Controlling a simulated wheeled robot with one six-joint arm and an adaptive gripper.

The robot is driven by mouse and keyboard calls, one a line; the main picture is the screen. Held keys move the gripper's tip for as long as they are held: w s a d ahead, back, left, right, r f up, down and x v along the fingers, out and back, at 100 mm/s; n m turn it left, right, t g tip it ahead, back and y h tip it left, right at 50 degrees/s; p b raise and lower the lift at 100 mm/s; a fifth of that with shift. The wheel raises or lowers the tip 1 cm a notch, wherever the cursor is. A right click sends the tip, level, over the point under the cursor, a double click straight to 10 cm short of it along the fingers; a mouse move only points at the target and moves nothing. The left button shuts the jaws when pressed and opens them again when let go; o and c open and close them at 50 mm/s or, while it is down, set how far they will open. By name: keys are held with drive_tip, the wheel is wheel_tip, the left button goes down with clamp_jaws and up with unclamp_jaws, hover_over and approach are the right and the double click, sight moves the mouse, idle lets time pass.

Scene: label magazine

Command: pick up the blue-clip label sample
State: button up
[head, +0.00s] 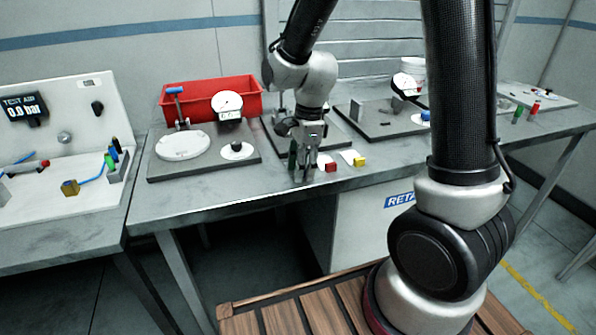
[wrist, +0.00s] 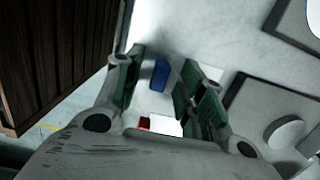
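The blue clip (wrist: 161,75) shows in the wrist view between the two green-padded fingers of my gripper (wrist: 162,90), with a gap on either side. A pale label lies by it, hard to make out against the bright table. In the head view my gripper (head: 305,170) is low over the front edge of the middle table and hides the blue clip. The red clip (head: 331,168) with a white label is just right of the gripper, and shows in the wrist view (wrist: 144,123) too. The yellow clip (head: 360,161) with its white label (head: 347,155) is further right.
Behind the gripper stand base plates with dial gauges (head: 227,104). A round white platen (head: 182,145) is on the left plate (head: 160,173). A red bin (head: 195,93) is at the back. The front left strip of the table (head: 200,195) is clear.

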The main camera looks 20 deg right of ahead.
drive_tip(key=c, duration=0.9)
drive_tip(key=shift+o, duration=0.2)
